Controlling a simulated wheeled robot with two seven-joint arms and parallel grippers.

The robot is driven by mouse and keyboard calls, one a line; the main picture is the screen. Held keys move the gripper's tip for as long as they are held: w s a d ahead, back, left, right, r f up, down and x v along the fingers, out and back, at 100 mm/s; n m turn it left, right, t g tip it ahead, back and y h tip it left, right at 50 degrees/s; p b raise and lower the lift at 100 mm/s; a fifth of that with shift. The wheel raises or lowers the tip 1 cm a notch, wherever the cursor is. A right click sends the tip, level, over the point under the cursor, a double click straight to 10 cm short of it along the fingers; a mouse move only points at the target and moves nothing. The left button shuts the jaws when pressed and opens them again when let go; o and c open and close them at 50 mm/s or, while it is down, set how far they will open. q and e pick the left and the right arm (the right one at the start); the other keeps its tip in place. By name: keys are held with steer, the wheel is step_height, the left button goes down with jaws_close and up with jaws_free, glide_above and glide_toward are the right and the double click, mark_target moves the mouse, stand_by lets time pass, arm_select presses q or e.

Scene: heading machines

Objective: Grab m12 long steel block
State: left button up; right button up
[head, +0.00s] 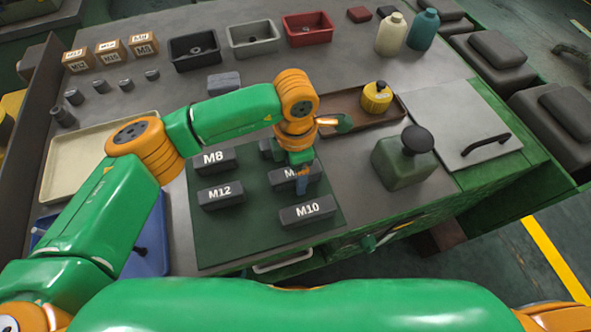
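A dark long block labelled M12 (221,194) lies on the green mat (215,240), at its left, below a block labelled M8 (213,160). A block labelled M10 (307,211) lies at the mat's front right. Behind it is another block (282,179) whose label shows only an M; my gripper covers the rest. My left gripper (301,182) points down over this partly hidden block, to the right of the M12 block. Its fingertips are small and overlap the block, so its opening and any contact are unclear. My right gripper is out of view.
A brown tray (345,125) holding a yellow bottle (377,97) lies behind the mat. A green can (403,160) stands to the right. A beige tray (62,165) and blue tray (150,255) are at left, partly behind my arm. Bins line the back.

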arm_select(q)
steer(key=shift+s+r, duration=0.1)
steer(key=shift+s, duration=0.1)
steer(key=c, duration=1.1)
steer(key=shift+w, duration=0.1)
jaws_close()
